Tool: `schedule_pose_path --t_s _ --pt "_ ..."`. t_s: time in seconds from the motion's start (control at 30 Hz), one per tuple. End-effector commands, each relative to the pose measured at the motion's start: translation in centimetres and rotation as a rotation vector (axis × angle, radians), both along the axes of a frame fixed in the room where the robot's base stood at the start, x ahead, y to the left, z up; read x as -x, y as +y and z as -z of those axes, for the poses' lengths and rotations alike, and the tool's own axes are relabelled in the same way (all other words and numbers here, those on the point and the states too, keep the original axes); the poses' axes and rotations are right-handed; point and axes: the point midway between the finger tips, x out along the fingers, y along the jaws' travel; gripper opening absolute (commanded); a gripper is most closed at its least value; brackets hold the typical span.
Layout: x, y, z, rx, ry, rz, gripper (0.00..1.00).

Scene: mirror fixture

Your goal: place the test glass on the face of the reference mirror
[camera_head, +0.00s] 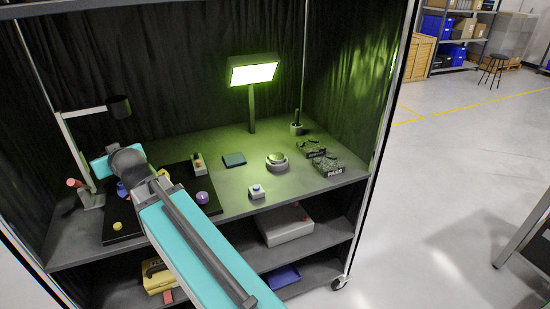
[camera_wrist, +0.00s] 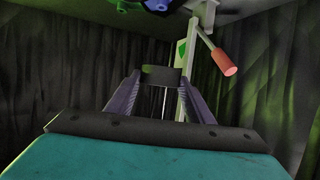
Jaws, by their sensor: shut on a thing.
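In the wrist view my gripper (camera_wrist: 160,84) is shut on a short dark piece (camera_wrist: 161,75), gripped between its two fingertips. It is seen edge-on and looks like the test glass, though its face does not show. In the head view my wrist reaches over the left part of the bench, and the fingers and held piece cannot be made out there. A mount with blue knobs (camera_head: 121,189) stands partly hidden behind my arm; its knobs (camera_wrist: 124,5) also show at the wrist view's top edge. I cannot tell whether it holds the reference mirror, whose face is not visible.
A stand with a red-tipped handle (camera_head: 74,183) is close to my wrist; the handle (camera_wrist: 223,63) shows in the wrist view.

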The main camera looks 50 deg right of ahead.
Motion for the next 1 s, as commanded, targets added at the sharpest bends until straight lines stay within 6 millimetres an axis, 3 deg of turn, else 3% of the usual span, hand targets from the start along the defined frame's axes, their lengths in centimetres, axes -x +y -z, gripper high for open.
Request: schedule_pose_path --t_s 0.27,0.6,1.0 --pt "0.9 -4.6 1.8 -0.001 -0.001 0.030 0.20" --pt "3.5 -13.5 4.9 0.000 -0.001 0.065 0.20" --pt "7.2 -22.7 7.5 -0.003 0.007 0.069 0.20"
